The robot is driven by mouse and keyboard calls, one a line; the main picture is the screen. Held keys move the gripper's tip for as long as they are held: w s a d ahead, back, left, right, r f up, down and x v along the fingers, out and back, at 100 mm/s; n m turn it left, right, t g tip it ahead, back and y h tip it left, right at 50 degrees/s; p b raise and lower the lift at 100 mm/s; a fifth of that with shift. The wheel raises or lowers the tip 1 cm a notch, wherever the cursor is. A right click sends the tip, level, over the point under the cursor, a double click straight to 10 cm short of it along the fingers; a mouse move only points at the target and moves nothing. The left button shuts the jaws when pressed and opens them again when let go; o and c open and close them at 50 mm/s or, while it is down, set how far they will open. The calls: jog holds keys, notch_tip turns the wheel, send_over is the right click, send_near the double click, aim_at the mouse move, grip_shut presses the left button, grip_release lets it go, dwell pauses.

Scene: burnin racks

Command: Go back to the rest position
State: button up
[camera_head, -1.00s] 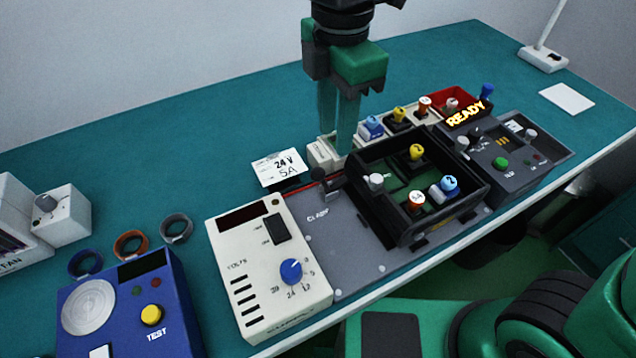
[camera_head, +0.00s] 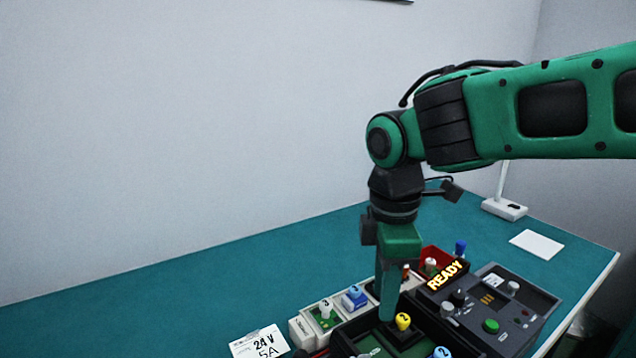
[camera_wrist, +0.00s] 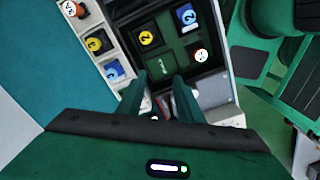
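My gripper (camera_head: 388,316) points down in the head view, in front of the white module tray and over the far side of the black box. In the wrist view its two fingers (camera_wrist: 160,80) stand apart, with nothing clearly held between them. The black box (camera_head: 345,340) holds a yellow-knobbed piece (camera_head: 403,321) and a blue-knobbed piece (camera_head: 441,353). The wrist view also shows white and yellow knobs in it. My arm is bent and raised at the right of the head view.
The white tray (camera_head: 297,328) holds several knobbed modules. A panel with a lit READY sign (camera_head: 447,275), a red bin (camera_head: 436,254) and a 24 V 5A card (camera_head: 259,343) are near. The teal bench (camera_head: 150,305) is clear at left and behind.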

jog(key=s+d+f+m, duration=0.1)
jog(key=d+m, duration=0.3)
jog(key=d, duration=0.2)
jog(key=s+d+f+m, duration=0.1)
jog(key=d+m, duration=0.3)
jog(key=d, duration=0.3)
jog(key=s+d+m, duration=0.1)
jog(key=d+m, duration=0.3)
jog(key=d, duration=0.3)
jog(key=shift+s+d+f+m, duration=0.1)
jog(key=shift+s+f+m, duration=0.15)
jog(key=shift+f+m, duration=0.15)
jog(key=s+d+f+m, duration=0.4)
jog(key=s+d+m, duration=0.6)
jog(key=m, duration=0.1)
jog(key=shift+s, duration=0.3)
jog(key=shift+w+f, duration=0.3)
jog(key=shift+w, duration=0.35)
